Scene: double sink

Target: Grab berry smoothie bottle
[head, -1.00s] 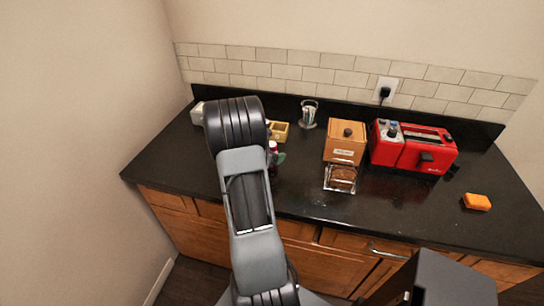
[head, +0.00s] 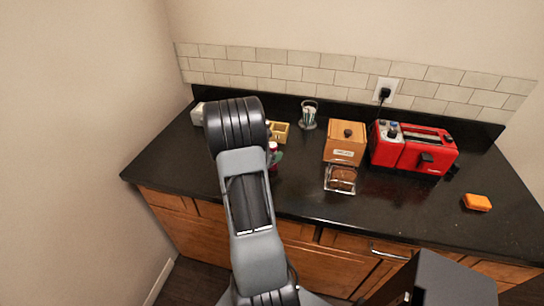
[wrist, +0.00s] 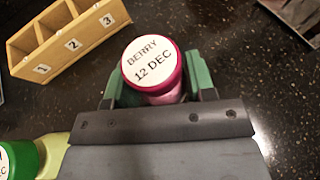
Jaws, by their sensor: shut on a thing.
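The berry smoothie bottle (wrist: 165,92) has a white lid label reading "BERRY 12 DEC" and a magenta body. In the wrist view it stands between the two green fingers of my gripper (wrist: 157,82), which is shut on it. In the head view the bottle (head: 273,147) shows only as a small piece beside my arm, with a bit of green finger next to it. My arm hides most of the bottle and gripper there.
A wooden box with compartments numbered 1, 2, 3 (wrist: 73,62) stands just behind the bottle. A green-capped bottle (wrist: 22,158) is at lower left.

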